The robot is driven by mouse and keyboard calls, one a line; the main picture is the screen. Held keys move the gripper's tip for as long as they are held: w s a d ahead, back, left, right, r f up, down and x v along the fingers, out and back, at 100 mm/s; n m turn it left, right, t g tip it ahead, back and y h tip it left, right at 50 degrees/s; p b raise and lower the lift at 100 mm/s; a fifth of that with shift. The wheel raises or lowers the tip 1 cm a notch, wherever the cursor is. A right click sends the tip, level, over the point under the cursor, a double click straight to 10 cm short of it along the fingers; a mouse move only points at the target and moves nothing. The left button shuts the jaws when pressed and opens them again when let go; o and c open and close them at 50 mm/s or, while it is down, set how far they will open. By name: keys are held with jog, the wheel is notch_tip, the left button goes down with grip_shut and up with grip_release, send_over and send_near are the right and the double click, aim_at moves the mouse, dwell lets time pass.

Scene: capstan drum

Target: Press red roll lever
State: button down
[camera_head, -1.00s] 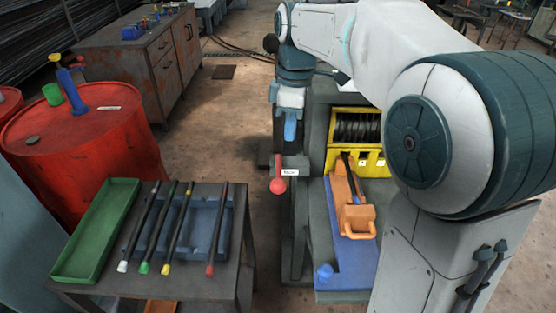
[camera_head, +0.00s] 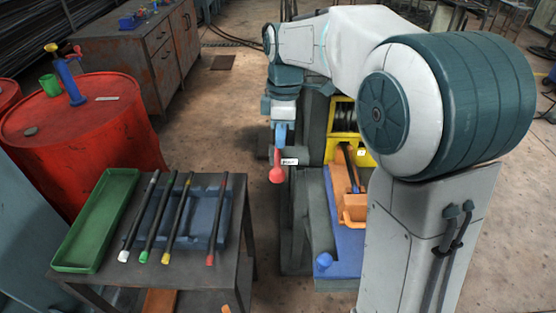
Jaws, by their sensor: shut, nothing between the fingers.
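The red roll lever (camera_head: 276,170) hangs on the left side of the capstan machine, beside a small white label (camera_head: 290,161). Its round red knob points down. My gripper (camera_head: 280,140) is shut and empty, with its blue fingers pointing down. The fingertips appear right above the top of the red lever. I cannot tell from this view whether they touch it. The yellow drum housing (camera_head: 341,131) with the dark drum is to the right, partly hidden by my arm. An orange carriage (camera_head: 349,195) sits on the blue bed (camera_head: 340,240) in front of it.
A blue knob (camera_head: 323,261) sits at the machine's front. A dark side table (camera_head: 200,282) at left holds a green tray (camera_head: 98,222) and several rods with coloured tips on a blue rack (camera_head: 205,212). Red drums (camera_head: 85,135) stand behind it. The floor between table and machine is clear.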

aim_at(278, 170)
jog(key=f, duration=0.7)
jog(key=shift+s+a+f, duration=0.2)
